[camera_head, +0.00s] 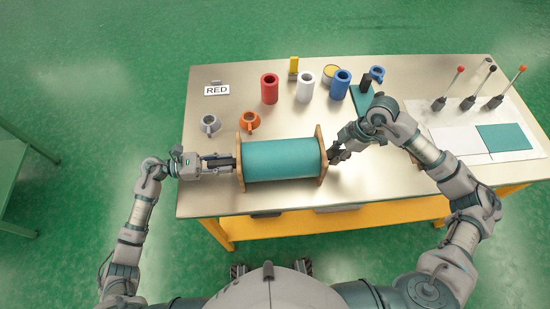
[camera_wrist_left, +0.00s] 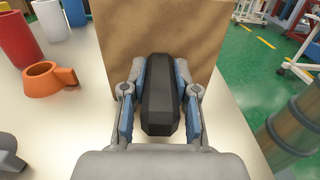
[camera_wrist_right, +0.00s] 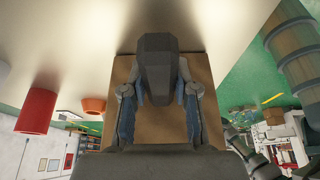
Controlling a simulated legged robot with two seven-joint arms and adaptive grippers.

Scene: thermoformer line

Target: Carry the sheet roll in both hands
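The sheet roll (camera_head: 280,160) is a teal cylinder with square wooden end plates, lying crosswise near the table's front edge. I cannot tell if it rests on the table or hangs just above it. My left gripper (camera_head: 222,163) is at its left end, with its fingers around a dark stub (camera_wrist_left: 160,95) in front of the left end plate (camera_wrist_left: 215,40). My right gripper (camera_head: 335,155) is at the other end, with its fingers around a similar dark stub (camera_wrist_right: 158,70) before the right end plate (camera_wrist_right: 205,90). The fingertips are partly hidden in both wrist views.
Behind the roll on the table (camera_head: 215,125) stand an orange cup (camera_head: 250,121), a grey cup (camera_head: 210,124), and red (camera_head: 270,88), white (camera_head: 306,86) and blue (camera_head: 340,85) cylinders. Levers (camera_head: 450,88) and a teal sheet (camera_head: 504,137) are at right.

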